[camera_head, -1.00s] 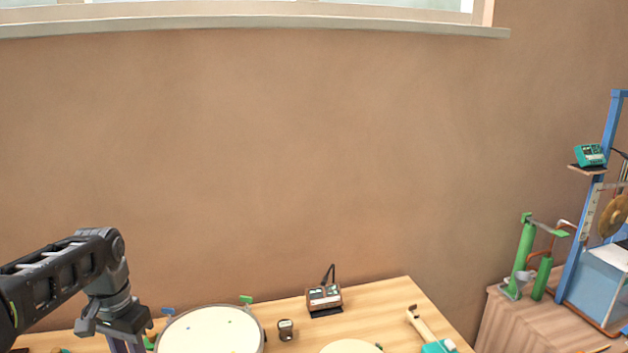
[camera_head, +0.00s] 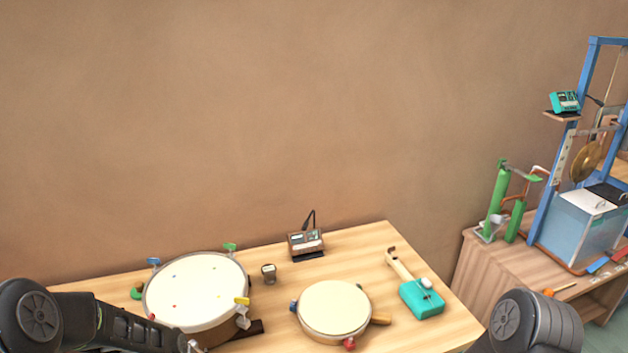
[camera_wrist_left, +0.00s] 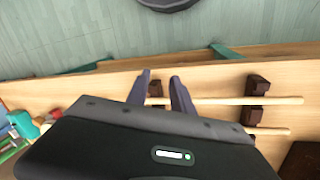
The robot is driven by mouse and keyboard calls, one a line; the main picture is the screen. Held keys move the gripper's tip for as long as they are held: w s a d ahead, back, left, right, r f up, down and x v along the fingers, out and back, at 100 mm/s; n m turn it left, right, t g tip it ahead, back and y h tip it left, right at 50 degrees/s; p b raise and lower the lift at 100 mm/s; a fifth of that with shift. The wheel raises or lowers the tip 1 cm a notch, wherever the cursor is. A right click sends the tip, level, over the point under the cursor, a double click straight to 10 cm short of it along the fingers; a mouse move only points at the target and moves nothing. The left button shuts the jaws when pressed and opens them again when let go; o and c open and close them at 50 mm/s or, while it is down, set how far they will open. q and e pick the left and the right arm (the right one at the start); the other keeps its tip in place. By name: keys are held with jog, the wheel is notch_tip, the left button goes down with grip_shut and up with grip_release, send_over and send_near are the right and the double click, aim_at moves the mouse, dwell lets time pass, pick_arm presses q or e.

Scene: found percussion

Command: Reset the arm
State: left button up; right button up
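My left arm reaches in at the lower left of the head view; its gripper is out of that picture. In the left wrist view my left gripper (camera_wrist_left: 161,77) shows two dark fingers set apart, with nothing held between them. Beyond the fingers are a wooden table edge and light wooden sticks (camera_wrist_left: 225,101) on dark brown rests (camera_wrist_left: 257,86). A rounded dark part of my right arm shows at the lower right of the head view. My right gripper is not seen.
The table (camera_head: 372,240) bears a large drum (camera_head: 197,290), a smaller drum (camera_head: 335,308), a small dark cup-like object (camera_head: 268,274), a brown device (camera_head: 305,243) and a teal box (camera_head: 423,299). A side cabinet (camera_head: 480,262) holds green tubes and a blue frame (camera_head: 553,195).

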pick_arm(q)
jog(key=s+d+f+n, duration=0.1)
jog(key=s+d+f, duration=0.3)
jog(key=s, duration=0.2)
jog(key=s+d+f+n+h, duration=0.1)
jog(key=s+d+f, duration=0.25)
jog(key=s, duration=0.35)
jog(key=s+d+f+n, duration=0.2)
jog(key=s+d+f, duration=0.15)
jog(key=s, duration=0.25)
jog(key=w+d+f+m+b, duration=0.1)
jog(key=w+d+f+b, duration=0.1)
jog(key=f+b, duration=0.6)
jog(key=shift+d+f+m+b, duration=0.3)
jog(key=shift+d+b, duration=0.35)
jog(key=shift+b, duration=0.35)
jog(key=shift+r, duration=0.1)
